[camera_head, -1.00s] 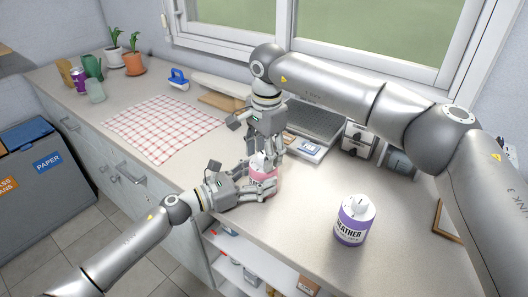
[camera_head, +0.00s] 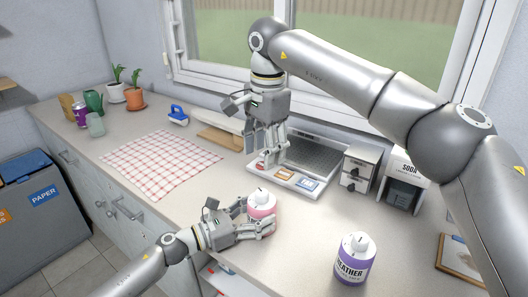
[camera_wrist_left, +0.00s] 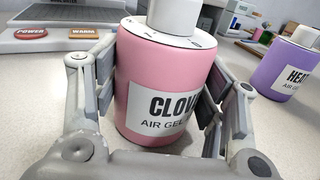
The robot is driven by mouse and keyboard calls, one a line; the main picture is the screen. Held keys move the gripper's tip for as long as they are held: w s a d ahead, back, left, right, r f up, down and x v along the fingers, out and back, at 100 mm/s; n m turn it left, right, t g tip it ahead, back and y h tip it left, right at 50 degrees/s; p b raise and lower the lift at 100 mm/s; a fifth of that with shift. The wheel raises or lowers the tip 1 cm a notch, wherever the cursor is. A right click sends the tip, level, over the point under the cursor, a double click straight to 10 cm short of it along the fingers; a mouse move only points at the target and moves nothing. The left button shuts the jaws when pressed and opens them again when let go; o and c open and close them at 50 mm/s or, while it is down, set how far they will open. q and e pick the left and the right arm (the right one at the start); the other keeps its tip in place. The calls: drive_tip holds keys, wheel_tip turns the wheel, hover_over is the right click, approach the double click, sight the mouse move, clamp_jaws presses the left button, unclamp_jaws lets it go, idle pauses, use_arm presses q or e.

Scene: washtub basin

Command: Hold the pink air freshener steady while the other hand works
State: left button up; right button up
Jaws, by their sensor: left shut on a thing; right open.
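The pink air freshener (camera_head: 262,203), with a white top and a label reading "CLOV...", stands upright on the counter. My left gripper (camera_head: 257,217) is shut around its body from the left. In the left wrist view the pink air freshener (camera_wrist_left: 165,85) sits between the two fingers (camera_wrist_left: 160,105), its white cap cut off by the top edge. My right gripper (camera_head: 268,155) is open, pointing down, above and behind the pink air freshener and clear of it. It hangs in front of a grey appliance.
A purple air freshener (camera_head: 355,259) stands on the counter to the right; it also shows in the left wrist view (camera_wrist_left: 285,68). The grey appliance (camera_head: 308,155) with coloured buttons is behind. A checked cloth (camera_head: 160,163) lies left. A soda dispenser (camera_head: 404,180) stands back right.

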use_arm(q)
drive_tip(key=shift+f, duration=0.1)
drive_tip(key=o, duration=1.3)
drive_tip(key=shift+c, duration=0.2)
